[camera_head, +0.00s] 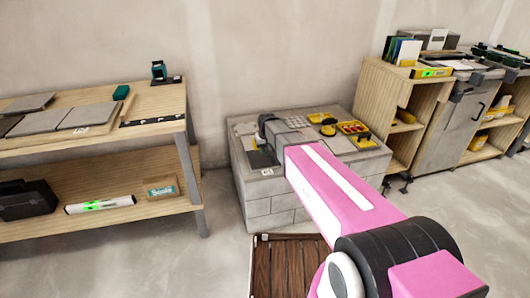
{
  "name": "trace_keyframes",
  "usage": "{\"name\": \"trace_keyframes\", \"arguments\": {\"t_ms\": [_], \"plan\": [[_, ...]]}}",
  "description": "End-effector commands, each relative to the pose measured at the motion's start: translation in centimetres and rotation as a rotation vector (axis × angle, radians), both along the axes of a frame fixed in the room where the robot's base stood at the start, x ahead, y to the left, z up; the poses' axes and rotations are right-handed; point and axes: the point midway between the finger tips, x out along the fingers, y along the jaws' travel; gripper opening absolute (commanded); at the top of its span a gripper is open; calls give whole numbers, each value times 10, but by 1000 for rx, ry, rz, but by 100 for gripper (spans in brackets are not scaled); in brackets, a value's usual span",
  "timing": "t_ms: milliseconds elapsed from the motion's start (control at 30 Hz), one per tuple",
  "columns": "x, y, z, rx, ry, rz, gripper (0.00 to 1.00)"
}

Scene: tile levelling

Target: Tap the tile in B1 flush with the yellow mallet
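Grey tiles (88,116) lie on the wooden bench at the left, with another grey tile (29,102) behind them. Any cell labels are too small to read, so I cannot tell which tile is in B1 or whether it sits proud. I cannot make out the yellow mallet for certain. Small yellow and black items (322,118) lie on the grey block-built stand in the middle, too small to identify. My pink arm crosses the view in front of this stand and hides part of its top.
The wooden bench (168,98) has a lower shelf with a black case (28,201) and a levelling tool (100,204). The grey stand (268,208) holds a tray of red and yellow pieces (354,128). Cabinets (377,92) stand at the right. Floor (170,262) is clear at lower left.

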Motion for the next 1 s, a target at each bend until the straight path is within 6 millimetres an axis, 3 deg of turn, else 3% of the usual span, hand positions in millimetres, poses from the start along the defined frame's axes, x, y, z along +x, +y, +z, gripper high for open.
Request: {"name": "trace_keyframes", "arguments": {"t_ms": [233,467,667,1000], "plan": [[1,0,-9,0,0,0,0],[1,0,-54,0,1,0,0],[0,0,-45,1,-2,0,0],[0,0,-6,1,-3,0,0]]}}
